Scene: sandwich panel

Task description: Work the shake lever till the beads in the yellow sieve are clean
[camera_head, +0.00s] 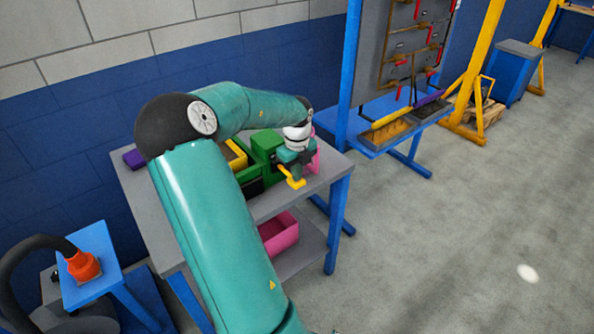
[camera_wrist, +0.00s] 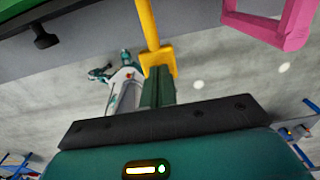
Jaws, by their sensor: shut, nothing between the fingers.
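The green shaker machine (camera_head: 264,146) stands on the grey table, and the yellow sieve (camera_head: 237,157) shows only in part behind my arm. I cannot make out the beads. The yellow shake lever (camera_head: 291,177) sticks out at the machine's front right. In the wrist view the lever (camera_wrist: 148,25) is a rod ending in a flat yellow block. My gripper (camera_head: 296,163) is at the lever. In the wrist view its dark green fingers (camera_wrist: 158,76) are shut with nothing between them, right at the yellow block. I cannot tell whether they touch it.
A pink frame-shaped part (camera_wrist: 270,22) is close to the right of the lever. A pink bin (camera_head: 279,233) sits on the lower shelf, and a dark knob (camera_wrist: 41,37) shows at the wrist view's left. The floor right of the table is clear.

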